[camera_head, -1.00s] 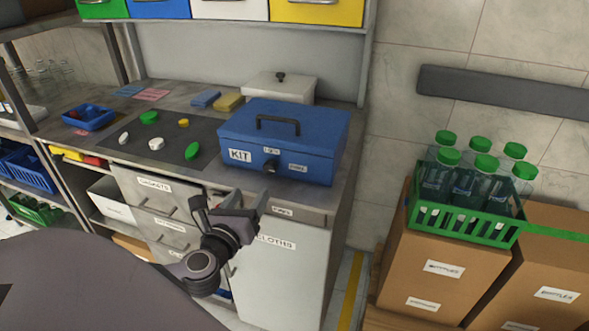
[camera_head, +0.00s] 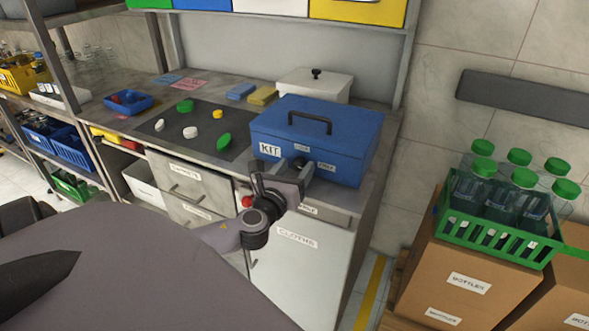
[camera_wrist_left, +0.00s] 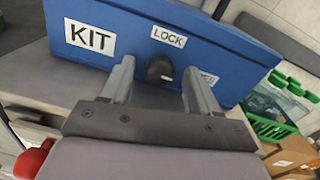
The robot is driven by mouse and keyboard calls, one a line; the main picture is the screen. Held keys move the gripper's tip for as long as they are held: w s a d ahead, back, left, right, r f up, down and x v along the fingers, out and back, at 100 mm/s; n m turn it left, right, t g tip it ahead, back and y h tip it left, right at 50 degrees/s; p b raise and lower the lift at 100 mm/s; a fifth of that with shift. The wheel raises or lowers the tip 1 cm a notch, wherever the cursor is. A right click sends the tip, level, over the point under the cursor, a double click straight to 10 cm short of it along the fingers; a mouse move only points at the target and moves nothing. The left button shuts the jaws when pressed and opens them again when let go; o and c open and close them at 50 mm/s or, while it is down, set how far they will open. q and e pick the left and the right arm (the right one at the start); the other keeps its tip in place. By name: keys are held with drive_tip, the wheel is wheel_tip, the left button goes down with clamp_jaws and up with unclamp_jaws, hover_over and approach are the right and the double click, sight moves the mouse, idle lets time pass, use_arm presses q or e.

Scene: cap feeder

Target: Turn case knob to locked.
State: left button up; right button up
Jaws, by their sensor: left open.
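The blue case (camera_head: 322,135) marked KIT sits shut on the counter, its handle on top. Its dark knob (camera_wrist_left: 160,69) is on the front face, below the LOCK label (camera_wrist_left: 168,37); a second label, partly hidden, is to its right. My left gripper (camera_head: 293,168) is at the case front; in the left wrist view its two open fingers (camera_wrist_left: 158,84) point at the case with the knob between them, apart from both fingers. In the head view the gripper partly covers the knob. My right gripper is not seen clearly.
The counter's dark mat (camera_head: 160,133) holds several caps left of the case. A white lidded box (camera_head: 314,84) stands behind it. A green crate (camera_head: 497,239) of bottles stands on cardboard boxes at the right. A red object (camera_wrist_left: 32,160) is near the wrist view's lower left.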

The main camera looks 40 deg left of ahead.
use_arm(q)
drive_tip(key=shift+w, duration=0.1)
drive_tip(key=c, duration=1)
drive_tip(key=shift+c, duration=0.2)
drive_tip(key=shift+n, duration=0.3)
drive_tip(key=n, duration=0.4)
drive_tip(key=shift+n, duration=0.3)
drive_tip(key=n, duration=0.4)
drive_tip(key=shift+a, duration=0.1)
drive_tip(key=n, duration=0.4)
drive_tip(key=shift+n, duration=0.3)
drive_tip(key=shift+f+n+h+p, duration=0.1)
drive_tip(key=shift+n+h+p, duration=0.4)
drive_tip(key=shift+n, duration=1.3)
